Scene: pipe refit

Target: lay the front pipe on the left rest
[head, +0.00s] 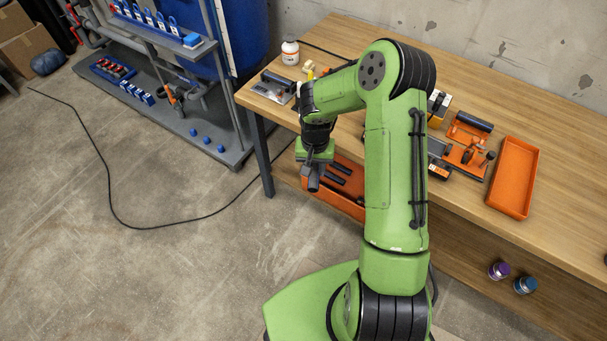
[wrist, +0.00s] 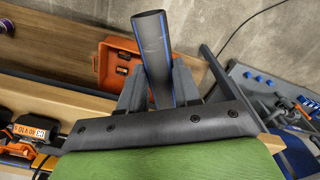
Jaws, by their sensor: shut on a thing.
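My gripper (head: 313,177) is in front of the bench, beside the orange crate. In the wrist view its two grey fingers (wrist: 158,88) are shut on a black pipe (wrist: 152,42) with blue stripes. One open end of the pipe points away from the gripper. I cannot make out the left rest for certain; my arm hides part of the bench top.
A blue-and-grey rack (head: 235,150) stands left. A black cable (head: 108,180) crosses the open floor.

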